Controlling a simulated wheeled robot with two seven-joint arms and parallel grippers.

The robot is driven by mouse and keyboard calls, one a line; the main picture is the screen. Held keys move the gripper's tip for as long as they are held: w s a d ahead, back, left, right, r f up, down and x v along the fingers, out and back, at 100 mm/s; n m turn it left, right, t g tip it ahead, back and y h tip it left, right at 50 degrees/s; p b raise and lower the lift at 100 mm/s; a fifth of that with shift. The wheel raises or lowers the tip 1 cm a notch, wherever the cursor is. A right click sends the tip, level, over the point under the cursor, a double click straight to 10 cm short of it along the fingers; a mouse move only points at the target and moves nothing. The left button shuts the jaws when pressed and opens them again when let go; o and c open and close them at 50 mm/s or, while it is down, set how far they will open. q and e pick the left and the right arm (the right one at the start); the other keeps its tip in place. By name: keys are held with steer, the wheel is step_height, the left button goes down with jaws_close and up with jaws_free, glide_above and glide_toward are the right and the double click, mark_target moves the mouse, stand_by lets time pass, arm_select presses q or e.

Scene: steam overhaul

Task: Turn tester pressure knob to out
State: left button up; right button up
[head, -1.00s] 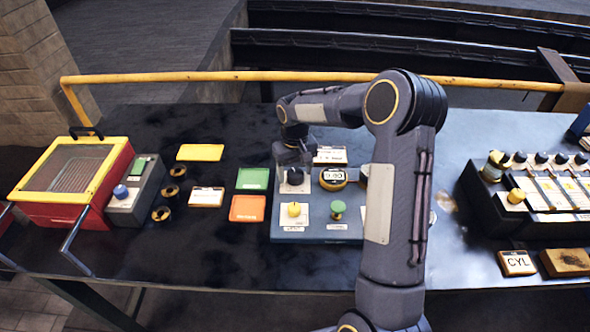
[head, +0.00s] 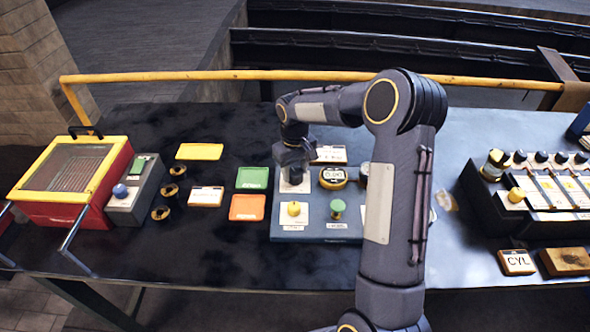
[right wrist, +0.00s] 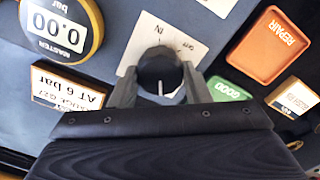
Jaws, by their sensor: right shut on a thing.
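The tester (head: 318,238) is a blue-grey panel in the middle of the bench. Its black pressure knob (right wrist: 158,68) sits on a white plate (right wrist: 183,36) marked "IN", with a smaller word beside it that is hard to read. A white line on the knob points toward the gripper's body, away from "IN". My right gripper (right wrist: 160,84) is shut on the knob, one finger on each side. In the head view it comes down over the knob from above and partly hides it. The round master gauge (right wrist: 62,22) reads 0.00 bar. My left gripper is not in view.
A yellow knob (head: 294,209) and a green knob (head: 337,208) stand at the tester's front. Green (head: 252,177) and orange (head: 247,207) trays lie to its left. A red box (head: 72,214) is far left. A yellow rail (head: 200,76) runs behind. My right arm hides the tester's right side.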

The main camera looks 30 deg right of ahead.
mark_target(295, 172)
steer(key=n, duration=1.1)
steer(key=shift+n, duration=0.4)
steer(key=n+p, duration=0.1)
steer(key=n, duration=0.5)
steer(key=shift+r, duration=0.1)
steer(key=n+p, duration=0.1)
steer(key=n, duration=0.5)
steer(key=o, duration=1)
steer(key=shift+r+b, duration=0.45)
steer(key=shift+r, duration=3.4)
